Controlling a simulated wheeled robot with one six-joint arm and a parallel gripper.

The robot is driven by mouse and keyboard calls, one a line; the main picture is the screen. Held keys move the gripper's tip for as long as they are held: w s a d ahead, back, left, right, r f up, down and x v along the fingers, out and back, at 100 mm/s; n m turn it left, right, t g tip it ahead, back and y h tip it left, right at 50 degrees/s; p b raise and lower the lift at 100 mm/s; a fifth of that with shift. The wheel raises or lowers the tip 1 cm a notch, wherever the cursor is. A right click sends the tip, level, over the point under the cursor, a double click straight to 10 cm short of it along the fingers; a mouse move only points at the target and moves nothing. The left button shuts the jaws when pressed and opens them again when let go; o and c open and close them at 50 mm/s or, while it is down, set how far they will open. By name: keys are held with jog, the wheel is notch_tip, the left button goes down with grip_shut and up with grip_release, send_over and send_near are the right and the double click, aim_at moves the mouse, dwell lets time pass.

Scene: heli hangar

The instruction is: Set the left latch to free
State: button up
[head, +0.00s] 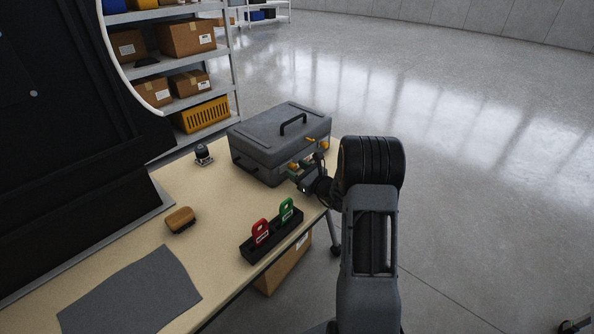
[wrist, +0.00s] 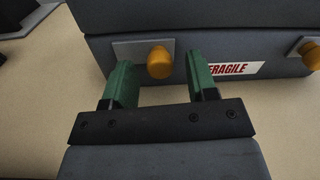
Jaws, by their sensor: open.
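The grey case (head: 275,138) stands closed at the far right of the table, with orange latches along its front side. In the wrist view, the left latch (wrist: 159,62) is an orange knob on a grey plate on the case (wrist: 240,48). My gripper (wrist: 160,75) is open, its two green fingers on either side of this knob, with visible gaps. I cannot tell the latch's setting. The right latch (wrist: 311,53) shows at the right edge of the wrist view. In the head view, my gripper (head: 301,172) is at the case's front, partly hidden by my arm.
A black holder (head: 273,247) with a red tag (head: 260,231) and a green tag (head: 287,211) sits at the table's front edge. A brown-orange object (head: 180,219), a small dark device (head: 203,155) and a grey mat (head: 132,294) lie left. A FRAGILE label (wrist: 232,69) is right of the left latch.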

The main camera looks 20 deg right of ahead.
jog(key=shift+w+a, duration=0.1)
jog(key=shift+w, duration=0.05)
grip_shut()
dwell(0.5)
